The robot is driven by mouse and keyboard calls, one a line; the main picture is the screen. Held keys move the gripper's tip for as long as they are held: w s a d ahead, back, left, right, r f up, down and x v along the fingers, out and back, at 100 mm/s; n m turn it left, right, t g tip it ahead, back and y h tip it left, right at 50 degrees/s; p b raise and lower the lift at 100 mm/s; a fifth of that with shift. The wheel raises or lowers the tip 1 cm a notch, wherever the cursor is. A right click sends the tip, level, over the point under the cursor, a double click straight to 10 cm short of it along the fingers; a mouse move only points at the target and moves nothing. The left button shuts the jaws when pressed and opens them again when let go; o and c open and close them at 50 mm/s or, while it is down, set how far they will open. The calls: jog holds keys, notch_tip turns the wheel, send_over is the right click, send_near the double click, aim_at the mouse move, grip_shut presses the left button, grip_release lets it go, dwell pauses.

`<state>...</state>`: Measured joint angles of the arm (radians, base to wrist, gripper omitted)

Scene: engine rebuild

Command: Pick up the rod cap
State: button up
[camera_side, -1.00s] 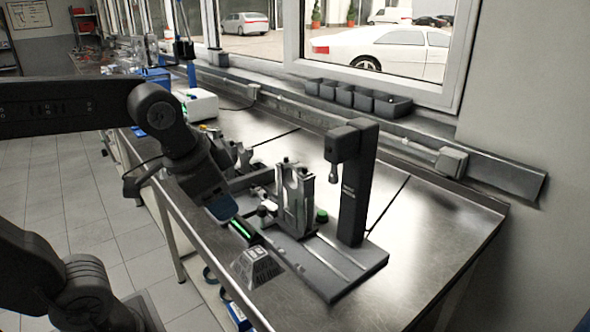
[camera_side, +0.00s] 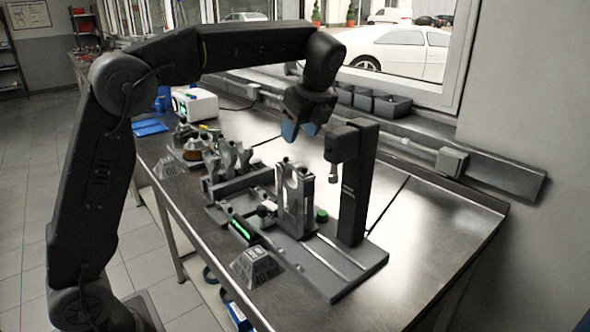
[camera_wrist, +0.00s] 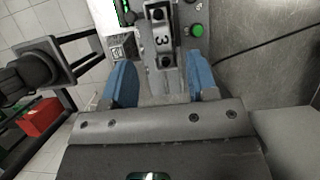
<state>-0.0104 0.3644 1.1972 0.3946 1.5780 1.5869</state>
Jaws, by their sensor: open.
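My gripper (camera_side: 300,132) is open and points down, above and slightly behind the upright metal fixture (camera_side: 294,205) on the bench. In the wrist view its blue fingers (camera_wrist: 160,74) are apart, with nothing held between them. Ahead of them is a grey metal part marked "3" (camera_wrist: 161,40), with a dark bolt at each end. It looks like the rod cap, but I cannot tell for certain whether it is separate from the part under it.
A dark press column (camera_side: 357,190) stands right of the fixture, close to my gripper. A green button (camera_side: 321,216) is at the fixture's foot. A labelled block (camera_side: 256,267) sits at the front edge. Several engine parts stand to the left. Grey bins (camera_side: 372,101) line the window; the right bench is clear.

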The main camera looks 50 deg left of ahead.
aim_at(296, 163)
notch_tip(296, 163, down, 5)
jog(key=shift+r, duration=0.15)
jog(key=shift+x, duration=2.55)
jog(key=shift+c, duration=0.4)
grip_shut()
